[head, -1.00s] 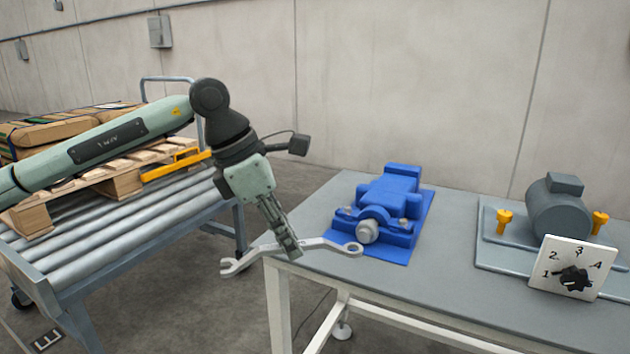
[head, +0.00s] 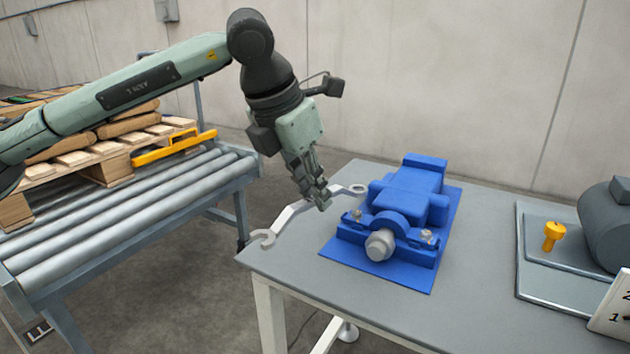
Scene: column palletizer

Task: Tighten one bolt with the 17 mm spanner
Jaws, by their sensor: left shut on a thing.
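The grey spanner (head: 290,217) has an open jaw at its lower left end and a ring at its upper right end. My left gripper (head: 322,203) is shut on its shank and partly hides it. The spanner is over the left edge of the grey table, its ring end near the blue machine (head: 405,205). The blue machine stands on a blue mat and has a grey shaft end at its front. A bolt (head: 357,214) shows on its left flange and another bolt (head: 426,235) on its right flange. The spanner appears apart from both. My right gripper is out of view.
The grey table (head: 290,268) is clear in front of the mat. A plate with a yellow bolt (head: 553,236) and a grey motor (head: 607,225) stands at the right. A roller conveyor (head: 120,225) carries a loaded pallet (head: 110,160) at the left, beyond a floor gap.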

